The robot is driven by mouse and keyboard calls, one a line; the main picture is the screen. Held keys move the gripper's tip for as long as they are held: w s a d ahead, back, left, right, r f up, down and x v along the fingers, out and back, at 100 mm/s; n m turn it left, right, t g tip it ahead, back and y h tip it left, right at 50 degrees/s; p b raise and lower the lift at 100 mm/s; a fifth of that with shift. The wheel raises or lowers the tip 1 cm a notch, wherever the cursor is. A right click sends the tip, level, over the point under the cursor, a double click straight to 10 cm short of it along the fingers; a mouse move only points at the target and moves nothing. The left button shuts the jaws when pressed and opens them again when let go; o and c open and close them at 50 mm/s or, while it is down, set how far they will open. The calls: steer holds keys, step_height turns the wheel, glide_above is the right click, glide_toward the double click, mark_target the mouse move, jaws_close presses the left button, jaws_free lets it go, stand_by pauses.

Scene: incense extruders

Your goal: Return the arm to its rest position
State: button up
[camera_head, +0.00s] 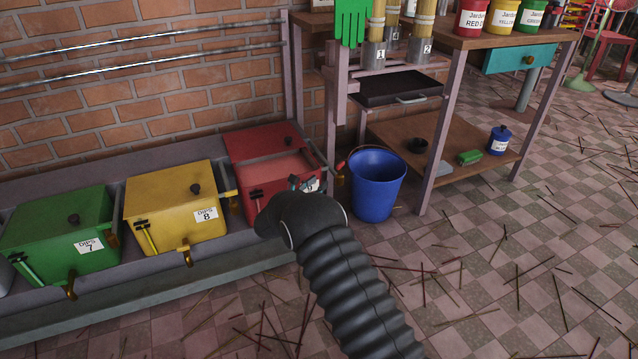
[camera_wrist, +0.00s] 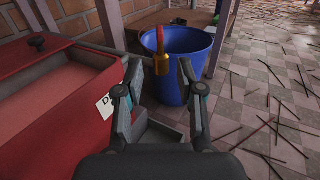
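My gripper (camera_wrist: 158,78) is open in the wrist view, its two fingers apart. A brass piece with a red handle (camera_wrist: 161,60) shows between and beyond the fingertips, in front of the blue bucket; I cannot tell whether they touch. In the head view my arm reaches from the bottom right toward the red dip vat (camera_head: 262,150), and my gripper (camera_head: 304,184) is mostly hidden behind my wrist. The red vat also shows at the left of the wrist view (camera_wrist: 50,105).
Yellow (camera_head: 160,205) and green (camera_head: 55,228) vats stand left along the brick wall. Incense sticks (camera_head: 500,245) litter the checkered floor. The floor at right has no large objects nearby.

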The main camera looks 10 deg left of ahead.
stand_by(0.3)
steer(key=s+d+f+m+g+h, duration=0.1)
steer(key=s+d+f+m+g, duration=0.45)
steer(key=f, duration=0.35)
steer(key=s+d+r+m+g+p, duration=0.1)
steer(key=s+d+r+m+g, duration=0.35)
steer(key=s+d+m, duration=0.35)
steer(key=s+d+r+m+y+p, duration=0.3)
steer(key=s+d+r+m, duration=0.2)
steer(key=s+r, duration=0.7)
steer(key=s+d+r+m+y+p, duration=0.3)
steer(key=s+d+r+m, duration=0.3)
steer(key=s+r, duration=0.6)
steer(key=s+d+r+m+y+p, duration=0.2)
steer(key=s+d+r+m, duration=0.4)
steer(key=s+r, duration=0.6)
step_height(320, 180, up, 3)
steer(key=shift+d+f+g+y+p, duration=0.1)
steer(key=shift+d+g+y+p, duration=0.25)
steer(key=shift+d+p, duration=0.6)
